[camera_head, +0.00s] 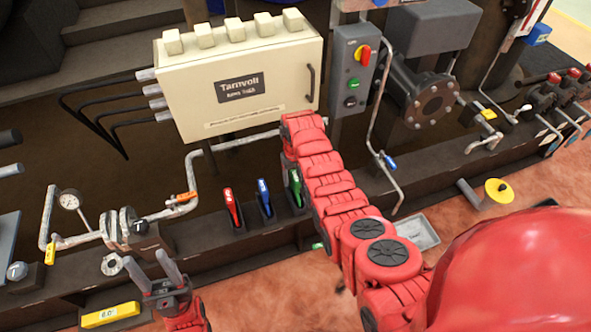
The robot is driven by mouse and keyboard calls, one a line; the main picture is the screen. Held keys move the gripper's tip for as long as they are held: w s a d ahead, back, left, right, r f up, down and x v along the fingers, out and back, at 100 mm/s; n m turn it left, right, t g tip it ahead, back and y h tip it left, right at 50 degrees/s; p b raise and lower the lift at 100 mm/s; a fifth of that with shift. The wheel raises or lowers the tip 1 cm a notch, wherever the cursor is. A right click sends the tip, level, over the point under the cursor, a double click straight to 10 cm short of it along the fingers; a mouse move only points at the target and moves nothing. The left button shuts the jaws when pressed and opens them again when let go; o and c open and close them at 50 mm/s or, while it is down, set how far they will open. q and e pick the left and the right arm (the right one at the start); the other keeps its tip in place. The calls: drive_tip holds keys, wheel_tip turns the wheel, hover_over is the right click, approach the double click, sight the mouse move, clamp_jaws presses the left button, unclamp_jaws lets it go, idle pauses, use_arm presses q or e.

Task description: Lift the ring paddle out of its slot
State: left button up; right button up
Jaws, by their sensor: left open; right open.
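A grey ring-shaped piece (112,264), which looks like the ring paddle, shows just below the pipe flanges (122,229) at the lower left. How it sits in its slot is too small to tell. My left gripper (148,263) is open, with its two grey fingers pointing up just right of the ring. I see nothing between the fingers, and whether the left finger touches the ring I cannot tell. My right arm reaches up across the middle toward the cream cabinet. Its gripper fingers are hidden behind the arm.
Red (232,207), blue (264,197) and green (295,187) handles stand in dark holders beside my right arm. A pressure gauge (69,200) and an orange-handled pipe flank the flanges. The cream cabinet (240,80) stands behind. A yellow disc (498,191) is at the right.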

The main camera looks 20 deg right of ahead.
drive_tip(key=shift+f, duration=0.6)
clamp_jaws()
idle(1.2)
drive_tip(key=shift+r+p, duration=3.1)
drive_tip(key=shift+r, duration=1.25)
drive_tip(key=shift+r+p, duration=0.75)
drive_tip(key=shift+r, duration=0.45)
